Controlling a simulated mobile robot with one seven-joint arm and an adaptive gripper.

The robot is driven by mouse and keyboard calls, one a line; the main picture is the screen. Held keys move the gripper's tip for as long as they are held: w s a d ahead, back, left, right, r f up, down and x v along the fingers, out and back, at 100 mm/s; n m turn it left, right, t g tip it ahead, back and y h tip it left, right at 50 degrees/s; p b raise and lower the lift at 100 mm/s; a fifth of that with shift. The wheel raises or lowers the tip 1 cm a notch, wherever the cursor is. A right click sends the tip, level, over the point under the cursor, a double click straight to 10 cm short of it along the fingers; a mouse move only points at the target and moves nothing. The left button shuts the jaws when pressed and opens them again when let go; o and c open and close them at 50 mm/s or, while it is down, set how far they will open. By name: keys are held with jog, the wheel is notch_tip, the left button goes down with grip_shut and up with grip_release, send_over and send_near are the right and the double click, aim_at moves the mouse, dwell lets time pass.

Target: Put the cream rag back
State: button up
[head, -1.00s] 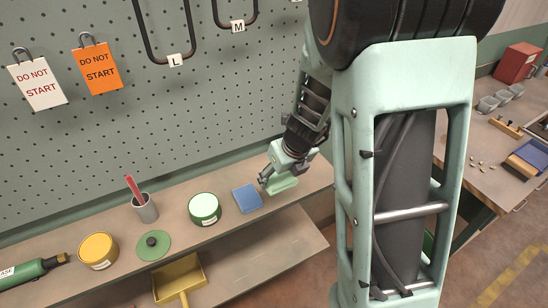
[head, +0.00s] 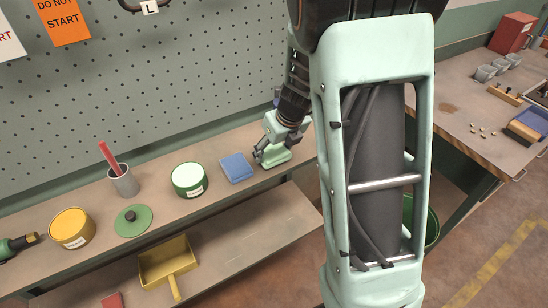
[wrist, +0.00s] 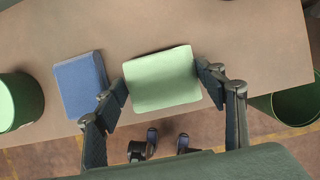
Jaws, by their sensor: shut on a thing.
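My gripper (head: 270,156) is shut on a folded pale green rag (head: 277,160) at the right end of the shelf. In the wrist view the rag (wrist: 162,78) lies between my two fingers, just right of a folded blue rag (wrist: 80,86). The blue rag (head: 236,167) also shows in the head view, flat on the shelf (head: 60,210). The held rag is at or very near the shelf top; I cannot tell whether it touches. No rag that is clearly cream is in view.
Left of the blue rag stand a green tin (head: 189,181), a green lid (head: 133,221), a grey cup (head: 122,181) and a yellow tin (head: 72,229). A yellow dustpan (head: 168,259) lies on the lower shelf. A green bin (wrist: 295,103) stands beyond the shelf's right end.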

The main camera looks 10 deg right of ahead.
jog(key=shift+f, duration=0.35)
jog(key=o, duration=1)
jog(key=shift+r, duration=0.25)
jog(key=p+v, duration=0.4)
jog(key=v, duration=0.7)
jog(key=shift+s+r, duration=0.15)
jog(key=shift+r, duration=0.15)
jog(key=shift+d, duration=0.1)
